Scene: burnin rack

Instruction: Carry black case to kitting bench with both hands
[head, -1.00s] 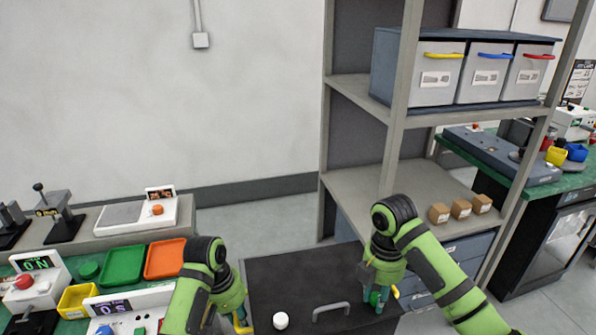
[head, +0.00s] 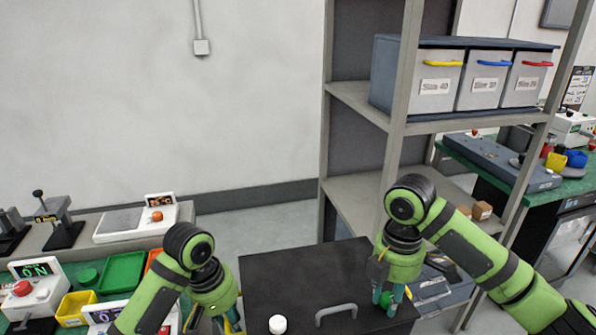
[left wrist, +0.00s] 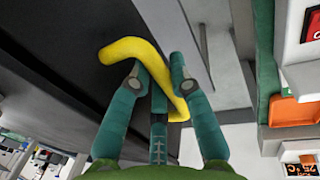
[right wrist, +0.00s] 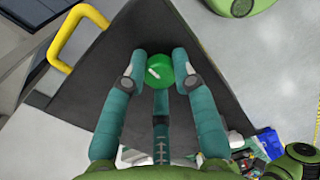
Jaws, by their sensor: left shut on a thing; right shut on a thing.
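The black case (head: 300,270) is at the bottom middle of the head view, with a grey handle (head: 336,312) and a white knob (head: 278,324) on its top. My left gripper (head: 228,325) is at its left side. In the left wrist view it is shut on a yellow handle (left wrist: 125,52) on the case's side. My right gripper (head: 388,300) is at the case's right side. In the right wrist view it is shut on a green knob (right wrist: 159,70), and another yellow handle (right wrist: 68,35) lies apart from its fingers. The case's underside is hidden.
A grey shelf rack (head: 400,120) with labelled bins (head: 434,84) stands behind on the right. A bench at left holds a green tray (head: 122,270) and a yellow bin (head: 74,308). A green-topped bench (head: 545,198) is at far right. Floor shows between left bench and rack.

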